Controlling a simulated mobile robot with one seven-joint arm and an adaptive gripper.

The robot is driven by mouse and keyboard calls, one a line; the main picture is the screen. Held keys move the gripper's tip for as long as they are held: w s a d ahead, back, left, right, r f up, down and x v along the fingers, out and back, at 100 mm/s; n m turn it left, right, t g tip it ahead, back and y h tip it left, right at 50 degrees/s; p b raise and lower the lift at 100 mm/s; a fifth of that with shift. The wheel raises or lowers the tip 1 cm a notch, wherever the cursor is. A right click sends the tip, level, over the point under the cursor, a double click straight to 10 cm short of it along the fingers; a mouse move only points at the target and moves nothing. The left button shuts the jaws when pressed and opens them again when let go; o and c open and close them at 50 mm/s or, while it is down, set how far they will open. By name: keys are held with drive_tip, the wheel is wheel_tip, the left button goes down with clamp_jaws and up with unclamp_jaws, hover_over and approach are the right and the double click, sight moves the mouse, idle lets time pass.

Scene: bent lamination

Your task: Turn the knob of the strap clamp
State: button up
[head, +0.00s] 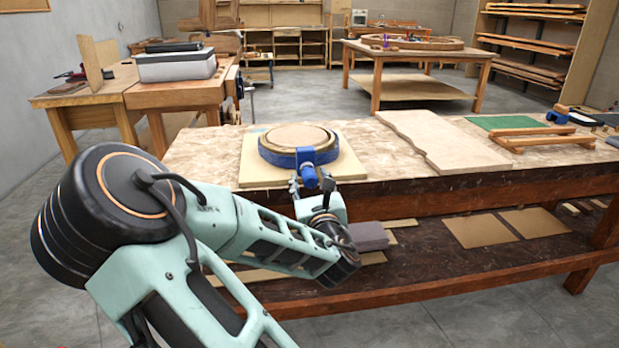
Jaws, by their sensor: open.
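The strap clamp has a blue band (277,157) around a round wooden form (297,136), which lies on a square pale board on the workbench. Its blue body (305,155) sits at the front of the ring, with a blue cylindrical part, seemingly the knob (309,173), pointing toward me. My gripper (311,187) is open at the bench's front edge, just in front of and below this part. One finger shows to its left and one to its right. I cannot tell whether they touch it.
The square board (258,172) lies near the front edge of the workbench (400,160). A pale wavy-edged plank (440,141) lies to the right, then wooden bars (540,137) and a green mat (505,122). A lower shelf (430,260) holds flat panels and a grey block (367,236).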

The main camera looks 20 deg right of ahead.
drive_tip(key=shift+c, duration=0.6)
drive_tip(key=c, duration=1)
drive_tip(key=shift+c, duration=0.2)
drive_tip(key=shift+m, duration=0.3)
